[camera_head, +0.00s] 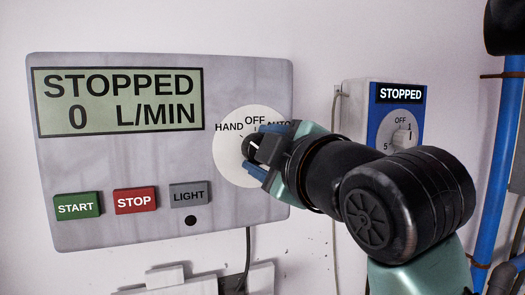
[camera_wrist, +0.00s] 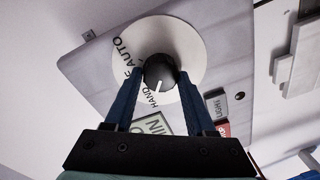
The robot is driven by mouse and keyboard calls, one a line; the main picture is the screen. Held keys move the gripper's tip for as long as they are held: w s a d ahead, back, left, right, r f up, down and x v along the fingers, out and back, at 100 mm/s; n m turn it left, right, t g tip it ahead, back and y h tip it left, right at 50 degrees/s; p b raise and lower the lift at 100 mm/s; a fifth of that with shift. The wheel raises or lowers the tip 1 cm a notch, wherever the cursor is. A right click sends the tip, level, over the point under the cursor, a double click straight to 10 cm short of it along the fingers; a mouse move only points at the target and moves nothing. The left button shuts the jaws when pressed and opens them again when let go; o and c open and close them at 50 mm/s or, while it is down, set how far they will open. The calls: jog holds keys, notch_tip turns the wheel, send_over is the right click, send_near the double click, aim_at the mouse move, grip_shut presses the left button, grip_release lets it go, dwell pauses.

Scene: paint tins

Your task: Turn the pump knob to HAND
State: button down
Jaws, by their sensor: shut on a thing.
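The pump knob (camera_wrist: 159,69) is a round black knob with a white pointer line, on a pale round dial (camera_head: 233,152) marked HAND, OFF and AUTO. In the wrist view the pointer runs down and slightly left, to the edge of the HAND lettering (camera_wrist: 151,95). Exact alignment is hard to tell. My gripper (camera_wrist: 159,74) is shut on the knob, one blue finger on each side. The left finger covers part of the OFF lettering. In the head view my gripper (camera_head: 258,150) hides most of the knob. The panel display (camera_head: 117,101) reads STOPPED, 0 L/MIN.
The grey panel (camera_head: 150,220) also carries green START (camera_head: 77,205), red STOP (camera_head: 135,200) and grey LIGHT (camera_head: 190,194) buttons. A blue-faced box (camera_head: 380,122) with its own dial stands right, behind my arm. Blue pipes (camera_head: 497,160) run along the far right.

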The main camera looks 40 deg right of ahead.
jog(key=shift+c, duration=1.2)
grip_release()
jog(key=v, duration=1.3)
jog(key=w+a+r+m+t+y, duration=0.2)
jog(key=w+a+r+m+t, duration=0.3)
jog(key=a, duration=0.5)
jog(key=s+a+r+m+t+y, duration=0.1)
jog(key=a+m+t, duration=0.3)
jog(key=a, duration=0.8)
jog(key=shift+s+a+r+m+t+y, duration=0.35)
jog(key=shift+r+t+y, duration=0.2)
jog(key=shift+r, duration=0.25)
